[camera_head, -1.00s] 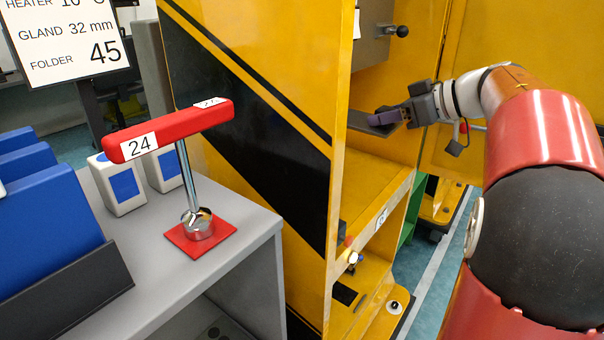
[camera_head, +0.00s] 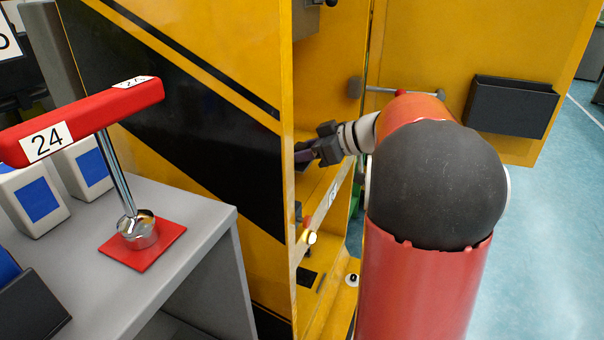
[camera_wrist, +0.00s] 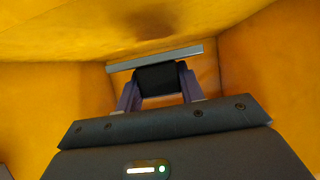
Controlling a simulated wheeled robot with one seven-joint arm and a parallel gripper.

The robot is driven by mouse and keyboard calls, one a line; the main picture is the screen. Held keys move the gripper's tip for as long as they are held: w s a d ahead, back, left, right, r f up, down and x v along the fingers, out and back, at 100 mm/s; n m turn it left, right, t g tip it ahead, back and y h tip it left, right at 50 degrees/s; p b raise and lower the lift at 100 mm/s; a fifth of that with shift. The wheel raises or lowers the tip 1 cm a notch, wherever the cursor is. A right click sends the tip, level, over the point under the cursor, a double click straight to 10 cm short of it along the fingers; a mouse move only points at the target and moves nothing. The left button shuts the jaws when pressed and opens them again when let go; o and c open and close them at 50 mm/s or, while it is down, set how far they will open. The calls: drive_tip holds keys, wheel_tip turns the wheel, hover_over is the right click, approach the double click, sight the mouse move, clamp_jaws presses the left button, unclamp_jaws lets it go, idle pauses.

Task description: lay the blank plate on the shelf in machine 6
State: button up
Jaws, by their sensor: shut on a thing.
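My gripper (camera_head: 316,152) is inside the open yellow machine (camera_head: 335,80), with its purple fingers pointing left into the bay. It is shut on the blank plate, whose dark end (camera_head: 302,154) shows just past the machine's front-left edge. In the wrist view my gripper (camera_wrist: 158,76) has a finger on each side of a dark block. The plate (camera_wrist: 154,58) shows beyond it as a thin, slightly tilted grey strip near the back of the yellow bay. The shelf (camera_head: 325,185) is below my gripper. I cannot tell whether the plate touches it. No machine number is readable.
A grey bench (camera_head: 185,250) stands at left with a red T-shaped handle (camera_head: 85,118) marked 24. The machine's open yellow door (camera_head: 480,50) carries a dark bin (camera_head: 510,106). Yellow walls enclose the bay closely. The floor at right (camera_head: 560,240) is clear.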

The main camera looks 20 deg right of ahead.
sight(304, 181)
drive_tip(key=shift+f+b, duration=0.45)
drive_tip(key=shift+f, duration=1.95)
drive_tip(key=shift+r, duration=0.1)
drive_tip(key=o, duration=1.3)
drive_tip(key=shift+f, duration=0.2)
drive_tip(key=shift+s+d+r, duration=0.1)
drive_tip(key=shift+d+r, duration=0.05)
drive_tip(key=shift+r, duration=0.1)
drive_tip(key=p+v, duration=0.1)
drive_tip(key=v, duration=1)
drive_tip(key=shift+s+d, duration=0.2)
drive_tip(key=shift+s, duration=0.05)
